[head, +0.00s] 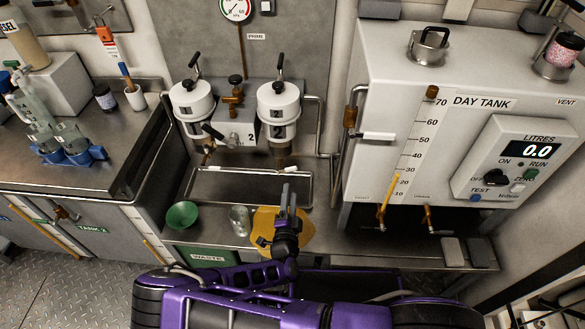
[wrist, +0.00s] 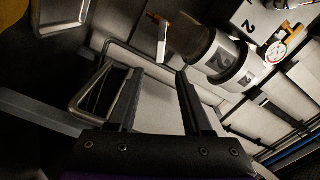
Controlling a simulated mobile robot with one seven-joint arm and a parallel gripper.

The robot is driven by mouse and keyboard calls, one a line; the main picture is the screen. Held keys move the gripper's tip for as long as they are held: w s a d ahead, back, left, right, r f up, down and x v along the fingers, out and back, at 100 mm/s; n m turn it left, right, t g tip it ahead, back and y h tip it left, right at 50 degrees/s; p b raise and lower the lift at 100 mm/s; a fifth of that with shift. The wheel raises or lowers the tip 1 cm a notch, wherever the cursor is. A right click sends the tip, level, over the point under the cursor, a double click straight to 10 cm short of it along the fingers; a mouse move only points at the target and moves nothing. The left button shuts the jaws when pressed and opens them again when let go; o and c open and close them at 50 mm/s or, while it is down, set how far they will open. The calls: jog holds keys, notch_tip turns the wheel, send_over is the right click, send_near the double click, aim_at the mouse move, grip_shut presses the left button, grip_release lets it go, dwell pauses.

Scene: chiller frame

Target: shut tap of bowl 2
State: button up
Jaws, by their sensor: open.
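Bowl 2 (head: 279,101) is a white-topped filter housing on the wall, right of its twin, bowl 1 (head: 191,100). In the wrist view, bowl 2 (wrist: 213,60) is at the upper right, marked with a 2. Its tap (head: 287,168) is under the bowl, with a brass body and a white lever. In the wrist view, the tap lever (wrist: 162,45) sits ahead of my fingertips, apart from them, pointing away from the bowl axis. My gripper (head: 287,188) is below and in front of the tap. In the wrist view, my gripper (wrist: 157,72) is open and empty.
A metal drip tray (head: 250,186) lies below the bowls. A green dish (head: 182,215), a glass jar (head: 240,220) and a flat yellow patch (head: 262,222) are on the counter. The day tank (head: 470,75) stands at the right, with piping beside it.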

aim_at(292, 170)
jog(key=w, duration=1.1)
jog(key=shift+d, duration=0.2)
grip_shut()
